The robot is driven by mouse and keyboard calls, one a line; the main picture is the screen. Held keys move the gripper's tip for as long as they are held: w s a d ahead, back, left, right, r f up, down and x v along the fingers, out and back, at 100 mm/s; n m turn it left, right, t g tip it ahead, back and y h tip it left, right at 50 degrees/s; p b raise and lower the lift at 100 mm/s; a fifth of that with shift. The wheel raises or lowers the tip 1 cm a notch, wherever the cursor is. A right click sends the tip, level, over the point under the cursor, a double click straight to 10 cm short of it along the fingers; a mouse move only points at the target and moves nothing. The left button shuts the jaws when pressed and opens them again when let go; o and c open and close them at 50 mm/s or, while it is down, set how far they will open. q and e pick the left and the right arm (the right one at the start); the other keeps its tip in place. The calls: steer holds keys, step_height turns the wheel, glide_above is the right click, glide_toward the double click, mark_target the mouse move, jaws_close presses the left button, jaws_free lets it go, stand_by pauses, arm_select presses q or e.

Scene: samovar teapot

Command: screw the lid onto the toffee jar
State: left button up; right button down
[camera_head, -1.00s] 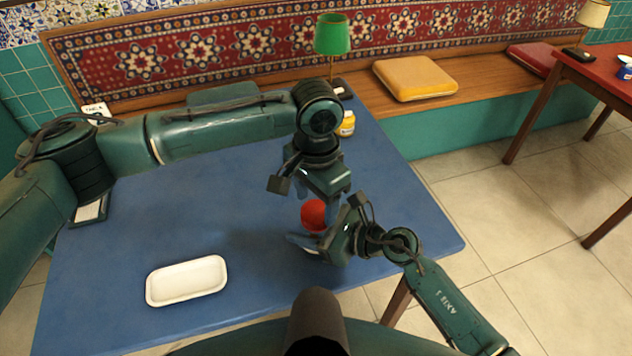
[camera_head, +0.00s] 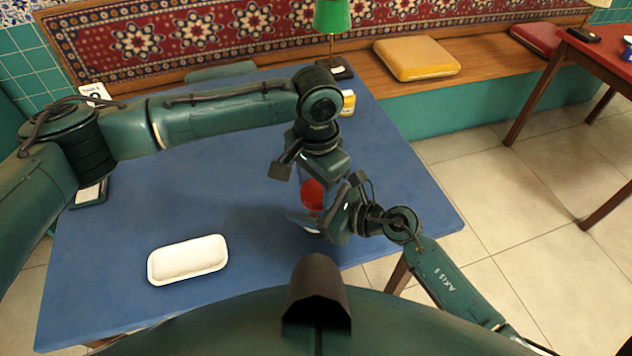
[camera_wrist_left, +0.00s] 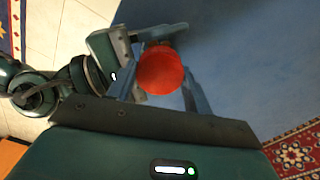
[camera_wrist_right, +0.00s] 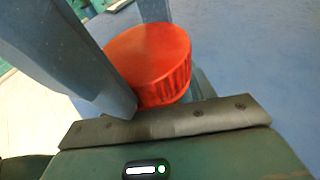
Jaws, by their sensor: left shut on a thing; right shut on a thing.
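The red lid (camera_head: 312,194) has a ridged side, seen in the right wrist view (camera_wrist_right: 150,62). My left gripper (camera_wrist_left: 160,68) comes down from above and is shut on the lid, with a finger on each side of it. The jar (camera_head: 311,229) is mostly hidden under the lid and behind my right gripper; only a pale bit shows low down. My right gripper (camera_head: 306,217) reaches in from the right, shut on the jar below the lid. I cannot tell whether the lid is seated on the jar's rim.
A white tray (camera_head: 188,276) lies at the front left of the blue table (camera_head: 130,220). A yellow-labelled jar (camera_head: 347,102) and a green lamp (camera_head: 332,15) stand at the back. The table's right edge is close to my grippers. The middle left is clear.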

arm_select(q)
steer(key=m, duration=0.3)
steer(key=shift+m, duration=0.3)
steer(key=m, duration=0.5)
steer(key=o, duration=1.2)
step_height(320, 180, up, 12)
arm_select(e)
steer(key=shift+c, duration=2.3)
jaws_free()
